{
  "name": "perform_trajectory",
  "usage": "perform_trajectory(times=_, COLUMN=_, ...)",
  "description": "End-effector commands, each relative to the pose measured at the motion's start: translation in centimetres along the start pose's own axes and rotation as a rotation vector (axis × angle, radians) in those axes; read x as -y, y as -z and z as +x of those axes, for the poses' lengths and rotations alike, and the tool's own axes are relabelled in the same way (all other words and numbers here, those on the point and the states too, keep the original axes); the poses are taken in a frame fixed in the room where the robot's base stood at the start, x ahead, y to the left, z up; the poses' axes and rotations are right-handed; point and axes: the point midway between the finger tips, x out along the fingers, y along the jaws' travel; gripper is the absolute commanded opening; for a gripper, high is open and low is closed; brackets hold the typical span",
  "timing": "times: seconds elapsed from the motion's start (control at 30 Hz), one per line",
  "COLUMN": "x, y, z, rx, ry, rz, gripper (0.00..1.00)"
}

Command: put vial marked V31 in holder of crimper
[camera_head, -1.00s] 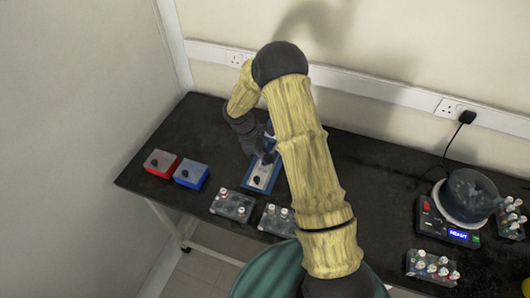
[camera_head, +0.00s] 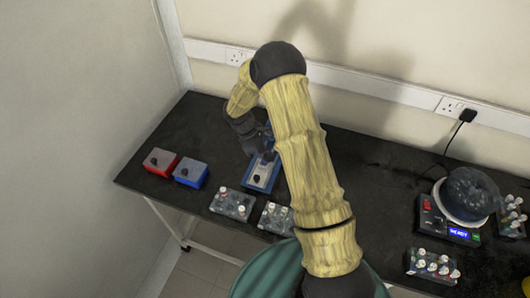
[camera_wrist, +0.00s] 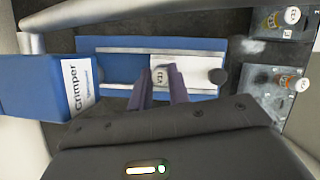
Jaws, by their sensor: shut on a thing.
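The crimper (camera_head: 260,173) is a blue device on the black bench. In the wrist view, its blue head with the word Crimper (camera_wrist: 40,88) is at the left, and its blue base with pale rails (camera_wrist: 110,56) runs to the right. My gripper (camera_wrist: 162,90) is over the base, shut on a vial whose small label reads V31 (camera_wrist: 160,76). A white block (camera_wrist: 190,74) lies right beside the vial between the rails. The vial's lower end is hidden, so I cannot tell whether it sits in the holder. In the head view my arm partly covers the gripper.
Red (camera_head: 162,162) and blue (camera_head: 191,173) boxes stand left of the crimper. Two grey vial racks (camera_head: 232,204) (camera_head: 275,218) stand in front. A round-topped machine with a display (camera_head: 466,200) and more racks (camera_head: 432,268) are at the right. The bench between is clear.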

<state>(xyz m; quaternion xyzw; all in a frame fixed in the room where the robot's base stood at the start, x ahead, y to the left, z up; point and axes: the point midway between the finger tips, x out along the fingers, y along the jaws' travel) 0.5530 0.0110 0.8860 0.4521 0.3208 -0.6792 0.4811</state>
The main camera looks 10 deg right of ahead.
Motion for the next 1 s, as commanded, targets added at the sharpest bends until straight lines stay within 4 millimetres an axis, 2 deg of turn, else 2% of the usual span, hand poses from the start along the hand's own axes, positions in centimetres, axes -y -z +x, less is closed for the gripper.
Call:
perform_trajectory(times=0.97, x=0.00, y=0.42, z=0.89, rx=-0.001, ry=-0.001, rz=0.000, gripper=0.00)
perform_trajectory(times=1.0, x=0.00, y=0.42, z=0.89, rx=-0.001, ry=-0.001, rz=0.000, gripper=0.26)
